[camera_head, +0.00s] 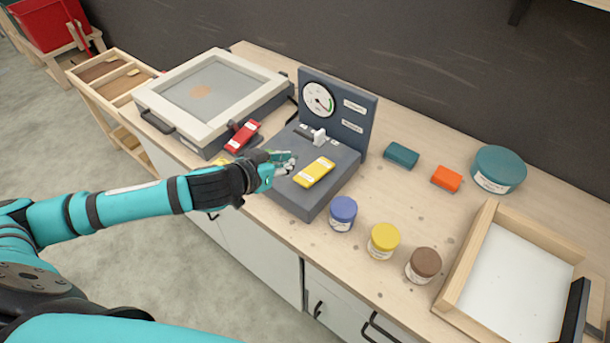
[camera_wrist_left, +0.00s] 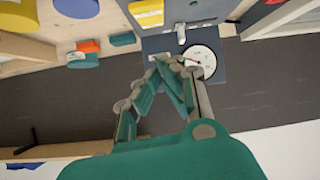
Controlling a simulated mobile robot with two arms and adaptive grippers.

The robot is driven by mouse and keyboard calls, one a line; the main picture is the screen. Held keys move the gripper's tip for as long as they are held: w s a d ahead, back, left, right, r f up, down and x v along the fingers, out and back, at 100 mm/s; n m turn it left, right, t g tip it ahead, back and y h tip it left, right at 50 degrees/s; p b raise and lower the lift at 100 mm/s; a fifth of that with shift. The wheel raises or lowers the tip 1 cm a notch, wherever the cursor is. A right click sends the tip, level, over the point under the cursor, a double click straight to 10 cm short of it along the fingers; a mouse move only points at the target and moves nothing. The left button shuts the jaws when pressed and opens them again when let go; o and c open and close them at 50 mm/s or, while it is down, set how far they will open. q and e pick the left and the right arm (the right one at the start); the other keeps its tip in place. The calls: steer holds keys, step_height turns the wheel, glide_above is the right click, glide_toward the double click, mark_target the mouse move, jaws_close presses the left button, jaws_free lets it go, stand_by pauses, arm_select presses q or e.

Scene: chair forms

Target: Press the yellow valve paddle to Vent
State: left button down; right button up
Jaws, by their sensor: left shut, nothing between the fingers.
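The yellow valve paddle (camera_head: 314,172) lies on top of a dark grey control block (camera_head: 310,203). It carries a small white label, too small to read, and its exact tilt is unclear. The paddle also shows at the top edge of the left wrist view (camera_wrist_left: 146,12). My left gripper (camera_head: 289,161) is shut and empty, just left of the paddle and above the block; I cannot tell whether it touches anything. Its fingers come together in the left wrist view (camera_wrist_left: 172,64). My right gripper is not in view.
A pressure gauge (camera_head: 318,99) stands on the upright panel behind a small white-tipped lever (camera_head: 319,136). A red paddle (camera_head: 242,136) is left of the block, by a framed screen (camera_head: 155,98). Blue (camera_head: 343,211), yellow (camera_head: 383,239) and brown (camera_head: 423,264) jars stand to the right.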

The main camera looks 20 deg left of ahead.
arm_select(q)
steer(key=s+d+m, duration=0.1)
steer(key=p, duration=0.3)
glide_above(309, 179)
steer(key=w, duration=0.1)
steer(key=f, duration=0.3)
steer(key=shift+d+f+m+t+h, duration=0.3)
steer(key=shift+m, duration=0.1)
steer(key=f, duration=0.2)
steer(key=shift+s+a+f, duration=0.2)
steer(key=shift+s+f, duration=0.15)
steer(key=shift+f, duration=0.05)
steer(key=shift+s+f, duration=0.2)
steer(key=shift+f, duration=0.45)
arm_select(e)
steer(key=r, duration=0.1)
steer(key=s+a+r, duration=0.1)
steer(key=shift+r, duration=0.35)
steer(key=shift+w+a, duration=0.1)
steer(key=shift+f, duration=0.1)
